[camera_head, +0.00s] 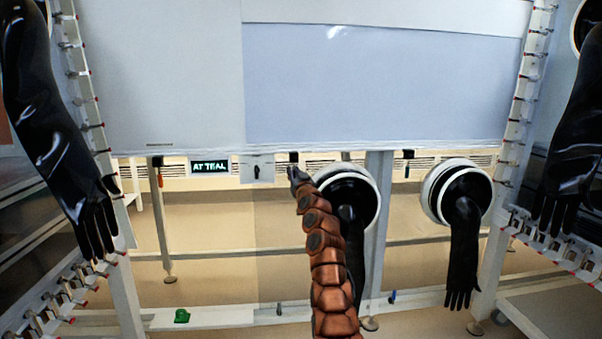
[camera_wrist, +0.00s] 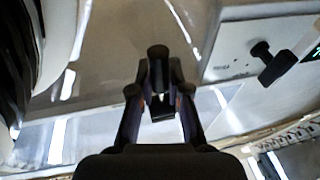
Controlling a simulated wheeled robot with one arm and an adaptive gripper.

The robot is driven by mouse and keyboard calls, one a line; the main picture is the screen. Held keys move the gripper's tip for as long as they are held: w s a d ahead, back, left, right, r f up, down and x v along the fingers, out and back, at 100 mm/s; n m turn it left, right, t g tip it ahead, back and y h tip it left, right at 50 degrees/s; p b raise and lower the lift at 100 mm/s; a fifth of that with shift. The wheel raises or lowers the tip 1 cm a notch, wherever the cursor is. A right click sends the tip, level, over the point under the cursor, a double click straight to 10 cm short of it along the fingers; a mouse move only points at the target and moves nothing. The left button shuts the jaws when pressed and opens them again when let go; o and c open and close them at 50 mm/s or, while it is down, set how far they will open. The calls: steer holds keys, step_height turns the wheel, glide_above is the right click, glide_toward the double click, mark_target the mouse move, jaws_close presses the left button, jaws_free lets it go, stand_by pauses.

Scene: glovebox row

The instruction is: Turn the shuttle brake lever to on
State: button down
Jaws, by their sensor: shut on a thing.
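My gripper (camera_head: 296,172) is at the cabinet's lower front edge, just below a black block (camera_head: 293,157). In the wrist view my gripper (camera_wrist: 158,85) has its fingers drawn together on a small dark part (camera_wrist: 162,108), which looks like a lever hanging from that block. Most of it is hidden by the fingers, and its setting cannot be read. A white plate with a black turn handle (camera_head: 257,171) is just left of my gripper. This handle also shows in the wrist view (camera_wrist: 272,62), apart from the fingers. No label naming the brake is legible.
A display (camera_head: 210,167) reads "AT TEAL". Black gloves hang at both sides and from the ports (camera_head: 465,245) behind my arm. A green object (camera_head: 182,316) lies on the low rail.

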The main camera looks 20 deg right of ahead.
steer(key=shift+r, duration=0.2)
stand_by(0.4)
steer(key=c, duration=1.1)
jaws_free()
steer(key=shift+f, duration=0.15)
steer(key=shift+a, duration=0.15)
